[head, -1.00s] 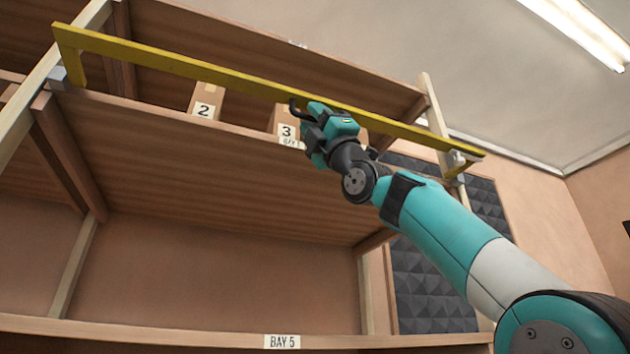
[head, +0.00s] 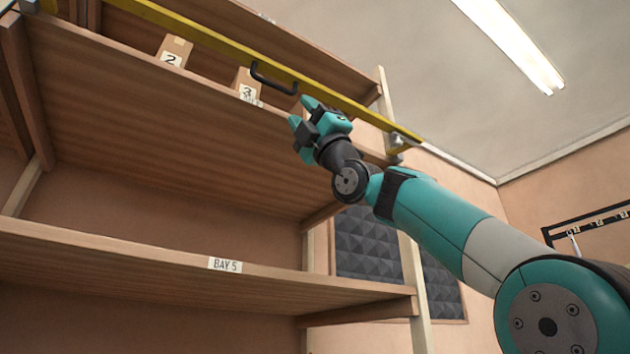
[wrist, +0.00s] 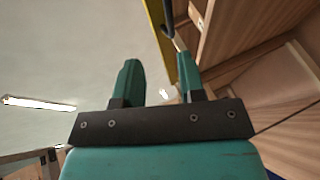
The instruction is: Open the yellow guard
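The yellow guard (head: 345,104) is a long bar across the front of the upper shelf bay, sloping down to the right in the head view. A black handle (head: 273,80) hangs on its front near the middle. The guard also shows at the top of the wrist view (wrist: 157,27), with the handle (wrist: 168,20) beside it. My gripper (head: 300,110) is just right of and below the handle. Its two fingers are spread and nothing shows between them. In the wrist view the right fingertip (wrist: 186,68) is close to the handle; I cannot tell whether they touch.
Boxes marked 2 (head: 174,50) and 3 (head: 245,84) stand on the shelf behind the guard. A lower shelf labelled BAY 5 (head: 225,265) runs below. Dark foam panels (head: 370,243) are on the wall behind. A black rack (head: 590,222) is at the right.

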